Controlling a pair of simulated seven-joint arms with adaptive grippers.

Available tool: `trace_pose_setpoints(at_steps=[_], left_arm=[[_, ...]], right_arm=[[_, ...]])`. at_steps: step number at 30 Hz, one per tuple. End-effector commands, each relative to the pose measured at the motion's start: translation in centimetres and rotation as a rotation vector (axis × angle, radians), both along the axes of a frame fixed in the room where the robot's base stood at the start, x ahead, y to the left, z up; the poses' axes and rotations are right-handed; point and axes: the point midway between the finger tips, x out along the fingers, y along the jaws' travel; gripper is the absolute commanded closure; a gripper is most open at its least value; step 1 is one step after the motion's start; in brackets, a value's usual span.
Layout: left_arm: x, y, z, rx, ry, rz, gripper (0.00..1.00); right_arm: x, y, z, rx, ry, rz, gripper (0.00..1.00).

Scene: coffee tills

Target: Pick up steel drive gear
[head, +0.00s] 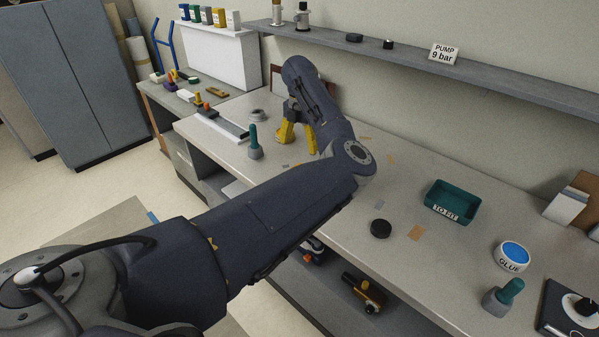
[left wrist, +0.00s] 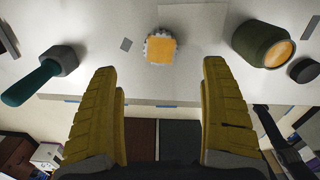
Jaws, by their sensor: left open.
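A small toothed gear (left wrist: 160,47) with a grey rim and an orange upper face sits on the light bench top in the left wrist view. It is ahead of the gap between my left gripper's fingers (left wrist: 162,75), apart from them. The fingers are yellow, spread wide and empty. In the head view my left gripper (head: 297,138) points down over the far part of the bench, and I cannot clearly make out the gear there. My right gripper is not in view.
A teal tray (head: 452,201) and a glue tub (head: 512,256) stand further right on the bench.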

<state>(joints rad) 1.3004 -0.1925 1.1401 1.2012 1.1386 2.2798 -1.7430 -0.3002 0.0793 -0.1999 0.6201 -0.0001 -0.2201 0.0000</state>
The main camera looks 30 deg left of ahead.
Motion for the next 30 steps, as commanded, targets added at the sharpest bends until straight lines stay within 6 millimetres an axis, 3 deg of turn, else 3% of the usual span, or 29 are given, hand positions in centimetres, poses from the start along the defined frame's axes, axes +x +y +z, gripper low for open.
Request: trace_pose_setpoints(at_steps=[3, 9, 19, 30], left_arm=[[-0.1, 0.1, -2.2, 0.001, 0.003, 0.0, 0.2], [-0.1, 0.1, -4.8, 0.002, 0.002, 0.0, 0.2], [-0.1, 0.0, -6.4, 0.001, 0.002, 0.0, 0.2], [-0.1, 0.0, -10.5, 0.002, 0.002, 0.0, 0.2]], right_arm=[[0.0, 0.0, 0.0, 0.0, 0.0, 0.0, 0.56], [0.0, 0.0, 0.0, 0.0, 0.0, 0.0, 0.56], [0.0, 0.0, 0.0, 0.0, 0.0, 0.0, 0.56], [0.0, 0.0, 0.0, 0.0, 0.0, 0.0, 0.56]])
